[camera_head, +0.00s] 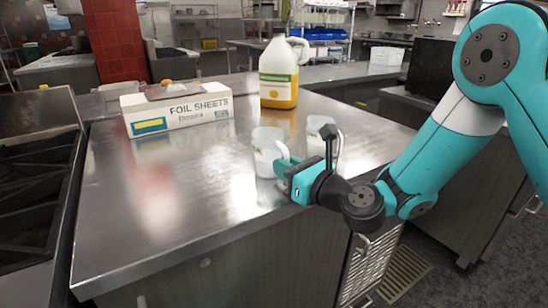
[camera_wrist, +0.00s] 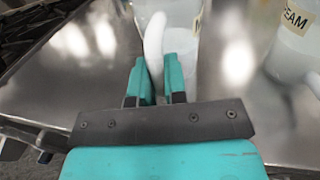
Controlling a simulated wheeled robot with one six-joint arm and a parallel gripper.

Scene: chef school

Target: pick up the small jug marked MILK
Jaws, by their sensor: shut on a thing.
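A small translucent jug (camera_head: 265,152) with a white handle stands on the steel counter near its front edge. My gripper (camera_head: 286,166) is at this jug's handle side. In the wrist view my gripper (camera_wrist: 158,72) has its two teal fingers shut on the white handle, with the jug (camera_wrist: 181,38) just beyond them. Only a sliver of its label shows there, and I cannot read it. A second small jug (camera_head: 316,138) stands to the right. In the wrist view this jug (camera_wrist: 296,55) has a label ending in "EAM". I cannot tell whether the held jug still touches the counter.
A large bottle (camera_head: 279,78) with yellow liquid stands at the back of the counter (camera_head: 190,205). A FOIL SHEETS box (camera_head: 178,112) lies at the back left. A stove (camera_head: 35,180) is at far left. The counter's left and front-left area is clear.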

